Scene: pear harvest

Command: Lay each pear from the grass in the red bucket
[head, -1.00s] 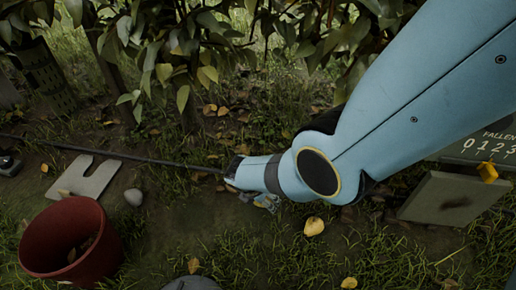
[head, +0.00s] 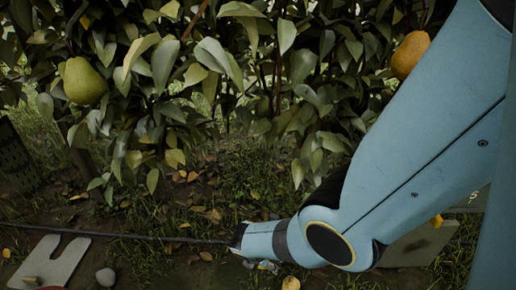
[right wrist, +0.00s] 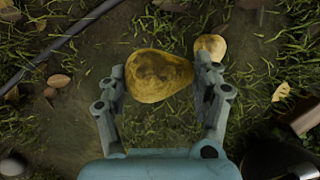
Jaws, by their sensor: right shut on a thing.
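A yellow, brown-marked pear (right wrist: 150,80) is between the two fingers of my right gripper (right wrist: 158,74) in the right wrist view, and the gripper is shut on it. In the head view, my right gripper (head: 262,265) is low over the ground, and the pear is hidden there by my arm. A smaller yellow rounded thing (right wrist: 211,46) lies just beyond the right finger; I cannot tell if it is a pear or a leaf. Only a sliver of the red bucket's rim (head: 52,288) shows at the bottom left of the head view. My left gripper is not in view.
A green pear (head: 83,81) and an orange-yellow pear (head: 409,54) hang among the leaves. A dark hose (head: 150,237) crosses the ground beside a pale notched plate (head: 50,262) and a grey stone (head: 105,277). A grey box (head: 418,245) stands behind my right arm.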

